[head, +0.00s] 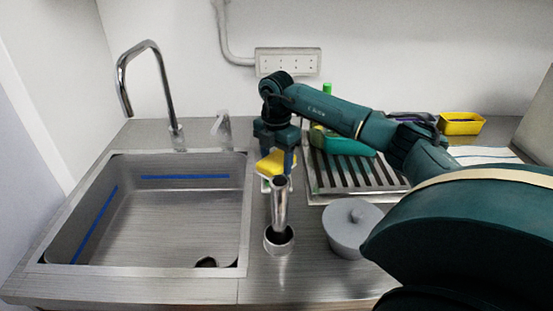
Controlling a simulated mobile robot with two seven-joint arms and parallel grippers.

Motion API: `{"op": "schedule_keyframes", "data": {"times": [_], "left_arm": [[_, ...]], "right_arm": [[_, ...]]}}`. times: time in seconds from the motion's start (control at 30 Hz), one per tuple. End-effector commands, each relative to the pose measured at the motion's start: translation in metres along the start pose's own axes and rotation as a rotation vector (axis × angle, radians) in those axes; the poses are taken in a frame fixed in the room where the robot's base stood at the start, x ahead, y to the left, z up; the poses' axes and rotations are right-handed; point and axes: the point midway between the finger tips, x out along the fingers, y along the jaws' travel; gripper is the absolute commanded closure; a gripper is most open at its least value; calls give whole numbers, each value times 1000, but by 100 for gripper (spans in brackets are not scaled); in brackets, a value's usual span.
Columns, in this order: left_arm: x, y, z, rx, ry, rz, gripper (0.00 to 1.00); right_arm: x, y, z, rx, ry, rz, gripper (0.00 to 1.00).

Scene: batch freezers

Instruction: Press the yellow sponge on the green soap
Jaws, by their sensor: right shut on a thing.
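My right gripper (276,150) reaches in from the right and points down over the strip of counter just right of the sink. It is shut on the yellow sponge (271,163), which looks tilted between its fingers. A small pale and green patch (265,184) shows just below the sponge; it may be the green soap on a dish. The gripper, the sponge and a metal post hide much of it, so I cannot tell whether the sponge touches it. My left gripper is not in view.
An upright metal post (280,205) stands right in front of the sponge. The steel sink (170,215) with its tap (150,85) is left. A slatted drying rack (350,177), a lidded grey pot (352,228) and a yellow container (461,124) are right.

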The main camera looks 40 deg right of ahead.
Motion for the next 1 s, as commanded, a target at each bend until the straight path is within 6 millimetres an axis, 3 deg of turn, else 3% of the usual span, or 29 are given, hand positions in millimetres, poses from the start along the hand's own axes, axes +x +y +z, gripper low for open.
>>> {"op": "schedule_keyframes", "data": {"times": [1.0], "left_arm": [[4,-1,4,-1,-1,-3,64]], "right_arm": [[9,0,0,0,0,0,62]]}}
